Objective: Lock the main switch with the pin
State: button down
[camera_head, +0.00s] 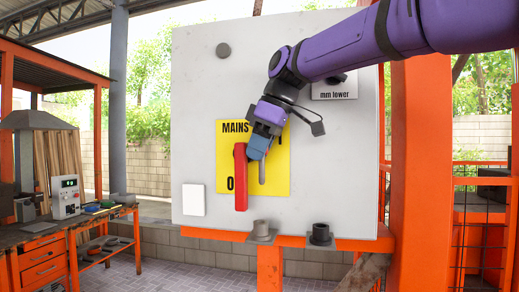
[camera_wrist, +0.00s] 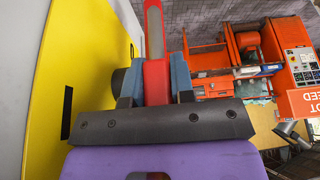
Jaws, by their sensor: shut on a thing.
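The main switch's red handle (camera_head: 241,178) hangs upright in front of the yellow "MAINS" plate (camera_head: 279,178) in the head view. A long grey strip shows along the handle's far part there. In the head view a grey elongated shape (camera_head: 262,174) lies below the fingertips; I cannot tell what it is. I cannot make out the pin for certain.
A grey holder (camera_head: 261,230) and a black one (camera_head: 320,233) sit on the orange ledge below the grey board (camera_head: 210,120). A white panel (camera_head: 193,200) is at the board's lower left. An orange post (camera_head: 425,160) stands on the right, near my arm.

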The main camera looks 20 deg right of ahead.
aim_at(260, 164)
jog(key=shift+w, duration=0.15)
notch_tip(260, 164, down, 4)
jog(key=shift+w+d+f, duration=0.1)
jog(key=shift+w+f, duration=0.05)
jog(key=shift+f, duration=0.05)
notch_tip(260, 164, down, 3)
jog(key=shift+r, duration=0.2)
jog(key=shift+a+f, duration=0.3)
jog(key=shift+f, duration=0.25)
dwell(1.5)
jog(key=shift+f, duration=1.7)
dwell(0.4)
jog(key=shift+c, duration=2.4)
grip_release()
